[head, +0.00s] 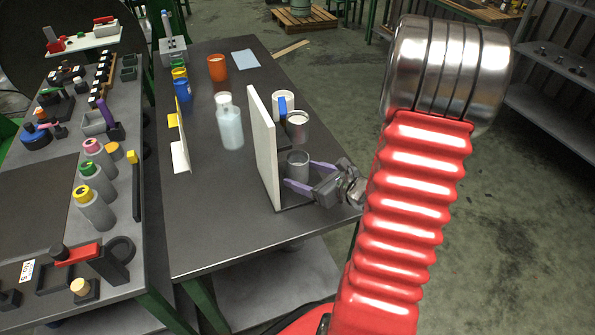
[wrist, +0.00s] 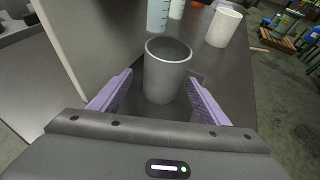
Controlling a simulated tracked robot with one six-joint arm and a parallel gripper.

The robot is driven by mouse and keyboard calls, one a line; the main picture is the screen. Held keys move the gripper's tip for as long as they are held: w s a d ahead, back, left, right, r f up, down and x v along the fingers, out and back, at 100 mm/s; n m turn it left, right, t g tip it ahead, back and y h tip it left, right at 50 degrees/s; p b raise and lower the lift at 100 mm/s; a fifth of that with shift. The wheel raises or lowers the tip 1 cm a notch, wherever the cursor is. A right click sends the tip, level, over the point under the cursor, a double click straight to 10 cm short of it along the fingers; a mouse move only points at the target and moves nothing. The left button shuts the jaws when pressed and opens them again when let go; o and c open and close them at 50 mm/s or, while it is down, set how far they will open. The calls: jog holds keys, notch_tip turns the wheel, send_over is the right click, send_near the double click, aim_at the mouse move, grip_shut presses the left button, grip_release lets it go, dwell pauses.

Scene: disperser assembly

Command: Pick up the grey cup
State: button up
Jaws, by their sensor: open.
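The grey cup (head: 298,165) stands upright at the near end of the dark table, just right of a white upright panel. In the wrist view the grey cup (wrist: 166,75) stands between my gripper's two purple fingers, with a visible gap on each side. My gripper (head: 304,178) is open around the cup's near side and holds nothing; it also shows in the wrist view (wrist: 158,95). In the head view the fingers hide part of the cup's lower body.
The white panel (head: 263,145) stands close on the left. A translucent bottle (head: 229,124) stands left of the panel. A side bench (head: 138,235) with several bottles and tools lies further left.

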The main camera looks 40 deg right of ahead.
aim_at(298, 171)
jog(key=shift+d+x, duration=0.1)
jog(key=shift+x, duration=0.9)
jog(key=shift+d+x, duration=0.15)
jog(key=shift+x, duration=0.85)
jog(key=shift+c, duration=0.3)
jog(key=c, duration=1.2)
